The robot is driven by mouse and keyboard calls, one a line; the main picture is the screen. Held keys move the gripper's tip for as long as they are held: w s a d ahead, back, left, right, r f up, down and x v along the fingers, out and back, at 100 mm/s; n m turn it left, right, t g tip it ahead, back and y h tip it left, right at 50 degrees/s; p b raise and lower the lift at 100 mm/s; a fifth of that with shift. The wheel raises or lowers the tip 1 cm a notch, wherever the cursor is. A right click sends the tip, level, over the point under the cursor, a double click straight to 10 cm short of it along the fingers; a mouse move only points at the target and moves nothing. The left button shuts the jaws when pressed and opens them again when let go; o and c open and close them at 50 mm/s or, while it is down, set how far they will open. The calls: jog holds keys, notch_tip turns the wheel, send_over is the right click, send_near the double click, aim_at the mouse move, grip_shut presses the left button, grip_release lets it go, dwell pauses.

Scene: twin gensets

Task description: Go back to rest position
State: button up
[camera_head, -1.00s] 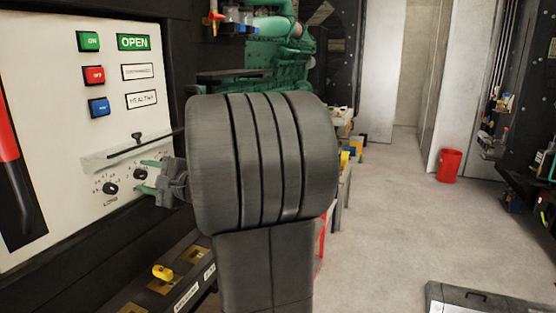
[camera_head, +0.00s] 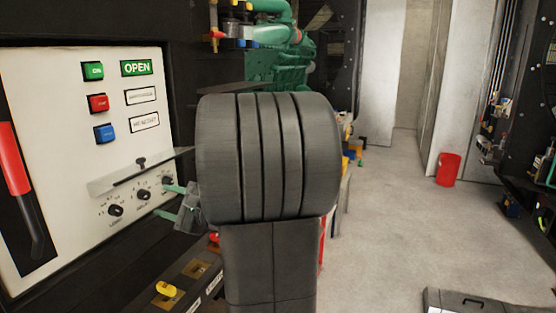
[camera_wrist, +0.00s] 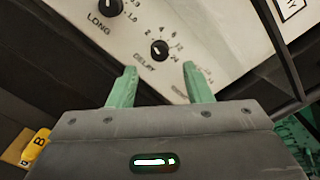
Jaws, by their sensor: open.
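My gripper (camera_head: 168,201) is at the lower right of the white control panel (camera_head: 60,150), partly behind my dark arm link in the head view. Its two green fingers (camera_wrist: 158,88) are apart with nothing between them. In the wrist view the fingers point toward the panel's lower edge, below a black knob (camera_wrist: 159,50) marked DELAY. Another black knob (camera_wrist: 110,7), marked LONG, sits to its upper left. In the head view a clear flap (camera_head: 140,170) with a black handle is tilted out above the row of knobs. I cannot tell whether a fingertip touches the panel.
A red lever (camera_head: 14,160) is at the panel's left. A yellow switch (camera_head: 166,289) sits on the ledge below; a yellow part marked B (camera_wrist: 38,145) shows in the wrist view. A red bin (camera_head: 447,169) and a dark case (camera_head: 480,303) stand on the otherwise open floor at right.

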jog(key=v, duration=0.3)
dwell(0.5)
